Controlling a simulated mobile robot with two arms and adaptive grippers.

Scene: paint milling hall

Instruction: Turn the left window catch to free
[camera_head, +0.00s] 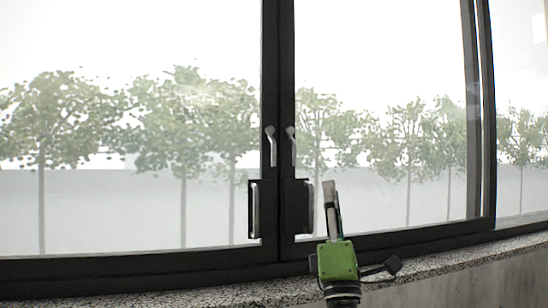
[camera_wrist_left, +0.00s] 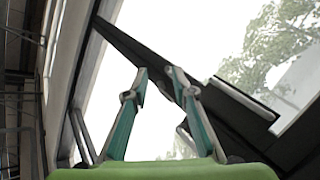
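The left window catch (camera_head: 272,148) is a small light-grey lever on the dark left window stile, with its rounded end up and its arm hanging down. A matching right catch (camera_head: 292,148) sits beside it on the other stile, also pointing down. My left gripper (camera_head: 331,184) is to the right of and below both catches, apart from them, pointing up in front of the right pane. In the left wrist view its two fingers (camera_wrist_left: 157,74) stand apart with nothing between them. I cannot identify the left catch in that view. My right gripper is not in view.
Dark plates with light upright grips stick out low on the stiles, one at left (camera_head: 254,210) and one at right (camera_head: 304,207), close to my gripper. A speckled stone sill (camera_head: 220,294) runs below the black window frame (camera_head: 130,268). The space before the panes looks free.

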